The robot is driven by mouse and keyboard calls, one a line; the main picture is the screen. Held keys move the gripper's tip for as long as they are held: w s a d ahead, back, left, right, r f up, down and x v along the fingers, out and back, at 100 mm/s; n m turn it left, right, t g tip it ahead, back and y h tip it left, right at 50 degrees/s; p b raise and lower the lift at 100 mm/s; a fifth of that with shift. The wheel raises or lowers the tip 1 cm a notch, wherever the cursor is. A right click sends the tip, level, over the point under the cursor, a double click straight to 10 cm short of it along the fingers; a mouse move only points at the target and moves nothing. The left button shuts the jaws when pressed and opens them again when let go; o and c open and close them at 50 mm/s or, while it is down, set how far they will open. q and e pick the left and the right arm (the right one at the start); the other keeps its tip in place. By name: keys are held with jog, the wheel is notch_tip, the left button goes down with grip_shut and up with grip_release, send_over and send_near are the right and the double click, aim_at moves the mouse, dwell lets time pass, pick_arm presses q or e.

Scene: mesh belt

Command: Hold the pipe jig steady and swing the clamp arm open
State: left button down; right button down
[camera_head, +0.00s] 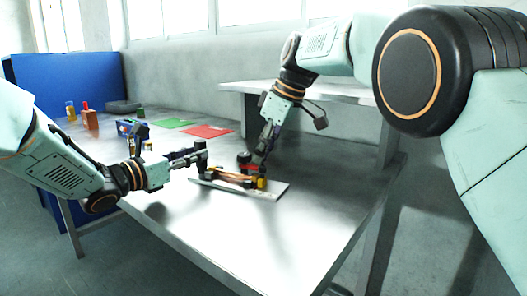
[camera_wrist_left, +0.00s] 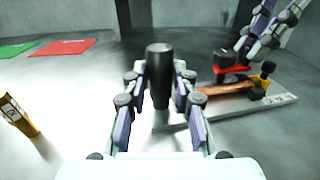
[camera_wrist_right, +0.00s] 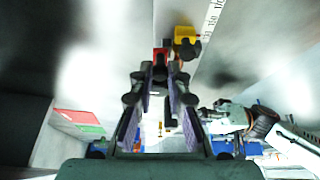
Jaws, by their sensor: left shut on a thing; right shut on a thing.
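The pipe jig is a pale plate (camera_head: 273,193) with a copper pipe (camera_head: 232,177), a yellow block (camera_head: 262,183) and a red clamp arm (camera_head: 249,168) topped by a black knob (camera_wrist_left: 224,60). The red arm lies across above the pipe in the left wrist view. My left gripper (camera_head: 202,156) is shut on the upright black handle (camera_wrist_left: 159,72) at the jig's left end. My right gripper (camera_head: 260,164) reaches down from above, shut on the red clamp arm, whose end (camera_wrist_right: 160,55) shows between its fingertips. The fingers partly hide the arm and its pivot.
The jig rests on a metal table (camera_head: 290,235) with free room in front. Green (camera_head: 173,123) and red (camera_head: 208,131) mats lie behind.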

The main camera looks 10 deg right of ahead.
jog(key=c, duration=1.3)
grip_release()
jog(key=v, duration=1.2)
jog(key=shift+w, duration=0.15)
pick_arm(q)
jog(key=c, duration=1)
grip_release()
jog(key=shift+a, duration=0.1)
